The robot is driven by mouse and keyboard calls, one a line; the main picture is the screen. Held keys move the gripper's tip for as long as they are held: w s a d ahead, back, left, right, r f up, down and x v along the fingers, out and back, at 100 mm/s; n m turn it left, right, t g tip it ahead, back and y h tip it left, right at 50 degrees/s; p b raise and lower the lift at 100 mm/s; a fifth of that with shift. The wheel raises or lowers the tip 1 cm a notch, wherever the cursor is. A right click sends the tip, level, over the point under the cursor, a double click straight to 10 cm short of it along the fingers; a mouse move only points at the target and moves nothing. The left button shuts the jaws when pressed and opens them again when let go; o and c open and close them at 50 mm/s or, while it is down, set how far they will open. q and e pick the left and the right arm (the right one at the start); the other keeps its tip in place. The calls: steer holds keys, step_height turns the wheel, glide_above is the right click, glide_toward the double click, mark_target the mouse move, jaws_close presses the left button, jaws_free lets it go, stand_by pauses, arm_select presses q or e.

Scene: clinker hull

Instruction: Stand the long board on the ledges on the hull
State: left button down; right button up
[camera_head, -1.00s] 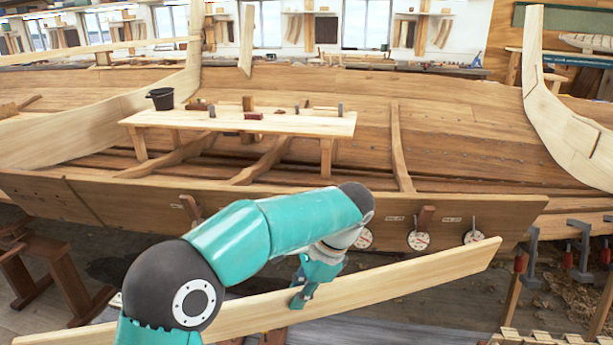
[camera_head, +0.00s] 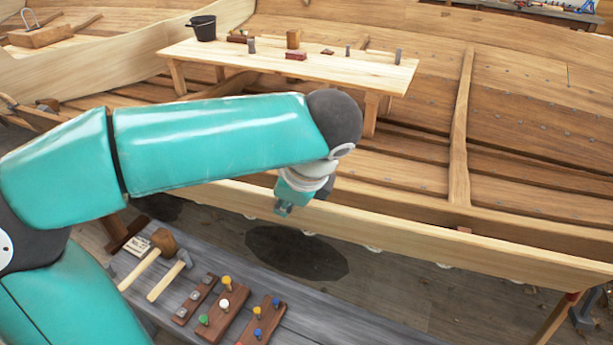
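The long board (camera_head: 430,235) is pale and stands on its edge along the near side of the hull (camera_head: 520,130), running from behind my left arm to the right edge of the picture. White discs show just under its lower edge, mostly covered by it. The ledges are hidden, so I cannot tell whether the board rests on them. My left gripper (camera_head: 283,208) comes down over the board's upper edge left of the middle, with a finger in front of its face, and appears shut on it. My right gripper is out of view.
A bench (camera_head: 290,65) inside the hull carries a black bucket (camera_head: 202,27) and small blocks. Below the board, a grey bench (camera_head: 300,325) holds a mallet (camera_head: 160,245), a hammer (camera_head: 175,272) and wooden racks with coloured pegs (camera_head: 225,305). A clamp (camera_head: 585,310) stands at lower right.

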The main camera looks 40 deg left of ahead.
arm_select(q)
steer(key=shift+w+a+r, duration=0.1)
steer(key=shift+a+r, duration=0.15)
steer(key=shift+r, duration=0.05)
steer(key=shift+w+a+r+p, duration=0.3)
steer(key=shift+w+a+p, duration=0.1)
steer(key=shift+w, duration=0.3)
steer(key=w+a+r+p, duration=0.2)
steer(key=w+p, duration=0.1)
steer(key=w, duration=0.3)
steer(key=shift+w+a+r, duration=0.2)
steer(key=shift+a, duration=0.2)
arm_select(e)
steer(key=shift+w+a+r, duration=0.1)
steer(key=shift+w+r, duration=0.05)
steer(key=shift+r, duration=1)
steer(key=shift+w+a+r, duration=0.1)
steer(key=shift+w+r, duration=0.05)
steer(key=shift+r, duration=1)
arm_select(q)
steer(key=shift+w+f, duration=0.1)
steer(key=shift+f, duration=0.05)
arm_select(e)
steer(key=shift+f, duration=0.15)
